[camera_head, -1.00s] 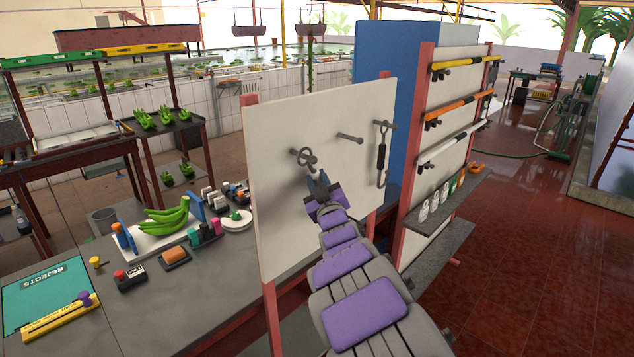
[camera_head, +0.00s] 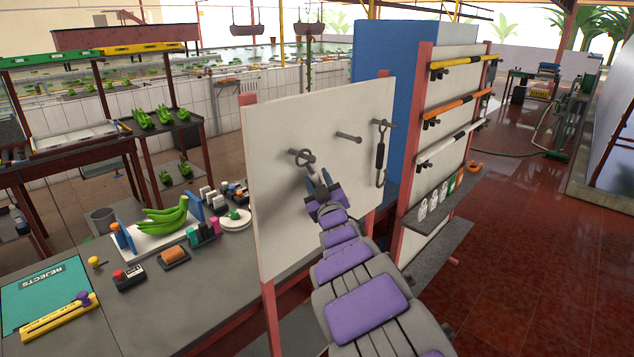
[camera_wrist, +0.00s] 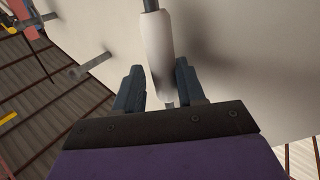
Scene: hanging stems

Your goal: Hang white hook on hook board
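The hook board (camera_head: 285,210) is an upright white panel with three pegs. A ring (camera_head: 303,157) at the left peg appears to be around it. The white hook's pale body (camera_wrist: 157,50) shows in the wrist view, hanging between my fingers with a gap on each side; against the white board it is hard to make out in the head view. My gripper (camera_head: 321,186) is open just below the ring, its fingers also seen in the wrist view (camera_wrist: 160,88). A black hook (camera_head: 380,155) hangs from the right peg (camera_head: 384,124). The middle peg (camera_head: 348,137) is bare.
A grey workbench (camera_head: 180,310) at left holds green bananas (camera_head: 165,218), a green reject mat (camera_head: 45,290) and small tools. A rack (camera_head: 425,130) with yellow, orange and white bars stands right of the board. Red floor (camera_head: 540,240) is open at right.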

